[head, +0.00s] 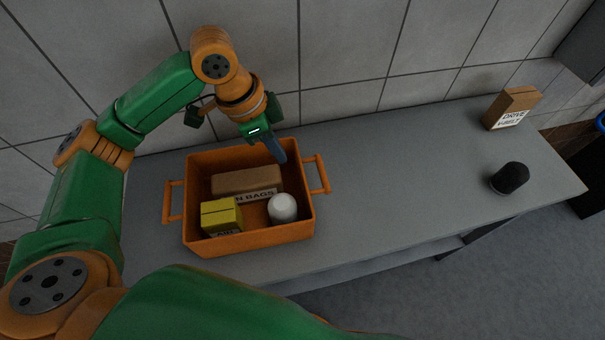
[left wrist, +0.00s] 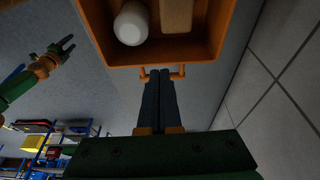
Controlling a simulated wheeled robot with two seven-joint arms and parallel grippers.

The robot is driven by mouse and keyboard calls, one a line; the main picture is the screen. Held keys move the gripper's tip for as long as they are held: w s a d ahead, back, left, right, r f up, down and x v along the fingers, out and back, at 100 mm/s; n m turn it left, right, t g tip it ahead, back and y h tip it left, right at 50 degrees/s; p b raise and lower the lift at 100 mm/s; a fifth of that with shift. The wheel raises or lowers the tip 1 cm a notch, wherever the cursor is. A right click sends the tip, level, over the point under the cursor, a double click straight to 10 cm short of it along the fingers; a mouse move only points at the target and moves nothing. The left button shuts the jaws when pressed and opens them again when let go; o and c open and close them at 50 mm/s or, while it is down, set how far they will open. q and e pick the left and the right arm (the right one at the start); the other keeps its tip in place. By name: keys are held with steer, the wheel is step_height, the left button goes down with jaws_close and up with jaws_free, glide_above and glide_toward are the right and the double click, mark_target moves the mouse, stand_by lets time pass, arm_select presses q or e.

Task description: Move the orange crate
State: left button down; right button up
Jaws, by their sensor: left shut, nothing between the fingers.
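The orange crate (head: 250,241) sits on the left part of the grey bench, with a handle on its left and right sides. It holds a brown box (head: 245,181), a yellow box (head: 221,216) and a white rounded item (head: 282,208). My left gripper (head: 281,158) points down near the crate's back right corner, close to the right handle (head: 317,174). Its fingers are shut and empty. In the left wrist view the fingertips (left wrist: 158,73) overlap the handle; I cannot tell if they touch. My right gripper (left wrist: 66,45) shows small there, apparently open and away from the crate.
The grey bench (head: 400,165) is clear right of the crate up to a black cylindrical item (head: 509,178) and a brown labelled box (head: 512,107). A tiled wall (head: 345,45) runs close behind. Shelves with bins (left wrist: 45,140) stand in the distance.

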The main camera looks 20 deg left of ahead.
arm_select(q)
steer(key=b, duration=0.5)
glide_above(300, 197)
steer(key=s+a, duration=0.2)
steer(key=a, duration=0.1)
step_height(300, 197, down, 6)
steer(key=x, duration=1)
steer(key=shift+a+f, duration=0.1)
steer(key=shift+a, duration=0.1)
